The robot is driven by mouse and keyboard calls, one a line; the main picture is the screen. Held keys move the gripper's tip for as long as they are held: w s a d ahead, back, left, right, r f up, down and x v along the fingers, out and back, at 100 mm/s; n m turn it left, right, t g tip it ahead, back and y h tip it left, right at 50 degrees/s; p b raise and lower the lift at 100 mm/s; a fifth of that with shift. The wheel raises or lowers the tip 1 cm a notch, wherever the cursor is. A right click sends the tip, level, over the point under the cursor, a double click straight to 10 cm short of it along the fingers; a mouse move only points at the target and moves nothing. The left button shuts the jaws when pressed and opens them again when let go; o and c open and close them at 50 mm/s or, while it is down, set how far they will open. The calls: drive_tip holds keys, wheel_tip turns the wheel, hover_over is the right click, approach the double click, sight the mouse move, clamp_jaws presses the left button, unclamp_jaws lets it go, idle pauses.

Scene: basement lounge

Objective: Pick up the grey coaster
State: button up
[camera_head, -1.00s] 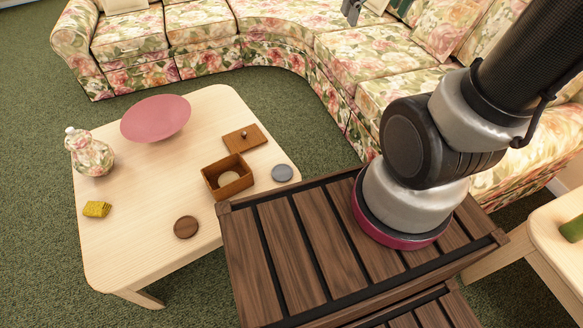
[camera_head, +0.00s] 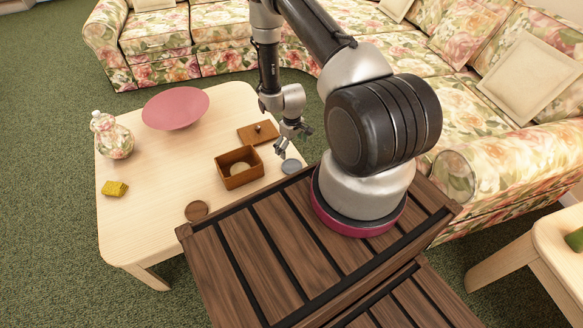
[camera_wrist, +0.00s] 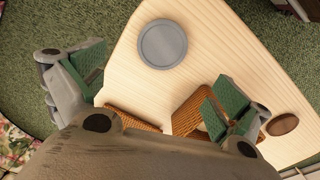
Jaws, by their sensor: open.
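The grey coaster (camera_head: 291,166) is a flat round disc lying on the light wooden table (camera_head: 150,215), near its right edge and right of the open wooden box. In the wrist view the grey coaster (camera_wrist: 162,44) lies beyond the fingertips, between the two finger directions, with clear table around it. My gripper (camera_head: 282,146) is open and empty above the table, just over and slightly left of the coaster. In the wrist view its green-padded fingers (camera_wrist: 150,85) are spread wide apart. The fingers do not touch the coaster.
An open wooden box (camera_head: 239,178) with a pale round piece inside stands beside the coaster. Its knobbed lid (camera_head: 250,133) lies behind. A floral sofa (camera_head: 450,110) is behind.

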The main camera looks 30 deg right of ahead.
sight(293, 167)
drive_tip(key=f, duration=0.3)
drive_tip(key=s+f, duration=0.1)
drive_tip(key=f, duration=0.6)
drive_tip(key=shift+s+f, duration=0.15)
drive_tip(key=c, duration=0.9)
